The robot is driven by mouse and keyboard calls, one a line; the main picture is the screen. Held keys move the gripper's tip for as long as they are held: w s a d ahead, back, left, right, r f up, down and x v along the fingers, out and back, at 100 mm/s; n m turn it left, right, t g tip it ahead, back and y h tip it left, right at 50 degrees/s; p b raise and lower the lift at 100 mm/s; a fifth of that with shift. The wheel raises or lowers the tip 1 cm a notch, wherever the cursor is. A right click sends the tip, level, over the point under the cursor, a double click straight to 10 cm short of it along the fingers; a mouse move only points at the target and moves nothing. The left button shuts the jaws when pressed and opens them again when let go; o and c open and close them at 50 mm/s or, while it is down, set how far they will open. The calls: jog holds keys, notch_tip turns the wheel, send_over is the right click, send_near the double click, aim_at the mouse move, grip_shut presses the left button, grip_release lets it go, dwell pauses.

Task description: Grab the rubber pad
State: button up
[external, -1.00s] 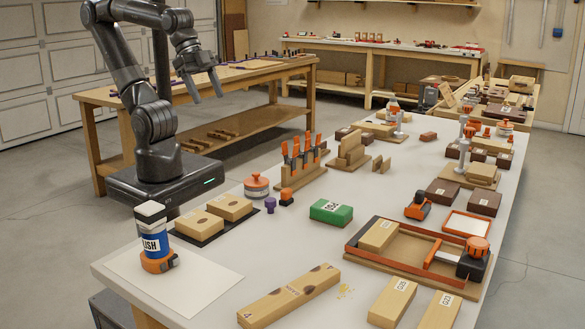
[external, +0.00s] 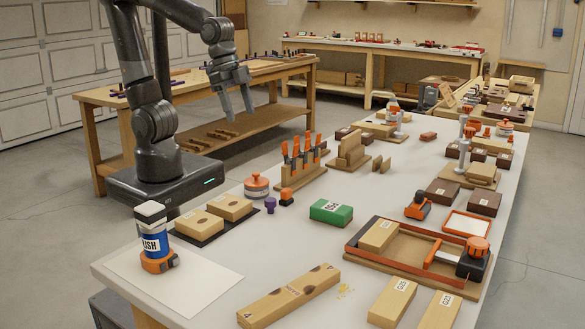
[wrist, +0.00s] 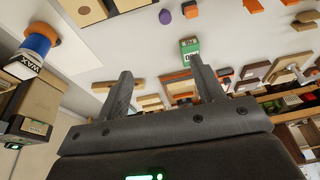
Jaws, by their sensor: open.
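No thing is plainly marked as the rubber pad. A green block (external: 331,212) with a white label lies flat on the white bench, and it shows beyond my fingers in the wrist view (wrist: 190,47). I cannot tell which of these, if either, is the pad. My gripper (external: 240,115) is open and empty, raised in the air behind the bench's left edge, well apart from both. Its two fingers (wrist: 163,76) stand wide apart in the wrist view.
A blue and white can (external: 154,243) stands at the front left. A purple knob (external: 270,205), an orange knob (external: 286,197) and a rack of orange-handled tools (external: 303,165) stand near the back edge. An orange-edged tray (external: 380,265) lies at the right. Bare bench surrounds the green block.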

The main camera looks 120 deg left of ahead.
jog(key=w+a+f+g, duration=0.2)
jog(key=w+a+f, duration=0.3)
jog(key=w+f, duration=0.15)
jog(key=g, duration=0.1)
send_over(286, 190)
notch_tip(286, 190, down, 8)
jog(key=shift+a+f, duration=0.15)
jog(key=shift+f, duration=5.45)
jog(key=shift+c, duration=0.3)
jog(key=c, duration=1)
jog(key=shift+r, duration=0.1)
